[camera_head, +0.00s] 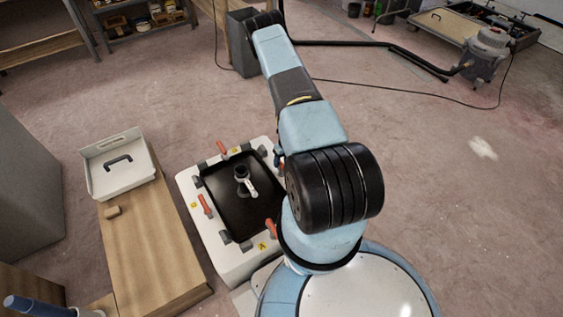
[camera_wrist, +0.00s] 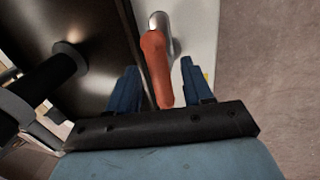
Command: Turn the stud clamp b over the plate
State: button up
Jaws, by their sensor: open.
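The dark plate (camera_head: 228,205) lies in the white frame (camera_head: 189,183) beside my base, and it also fills the upper left of the wrist view (camera_wrist: 85,25). Clamps with orange handles sit around the plate, one at the far edge (camera_head: 222,149), one at the left (camera_head: 206,205) and one at the near right (camera_head: 271,228). In the wrist view, an orange clamp handle (camera_wrist: 158,68) on a metal stud stands between the blue fingers of my gripper (camera_wrist: 160,78). The gripper is open, with a gap on both sides of the handle. I cannot read which clamp is b.
A black knob-like handle (camera_wrist: 45,78) rises from the plate left of my gripper. A wooden bench (camera_head: 150,240) with a white tray (camera_head: 120,175) stands left of the frame. The floor to the right (camera_head: 460,220) is mostly clear.

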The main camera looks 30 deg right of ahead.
jog(key=shift+f, duration=0.15)
jog(key=shift+a, duration=0.1)
grip_shut()
dwell(0.3)
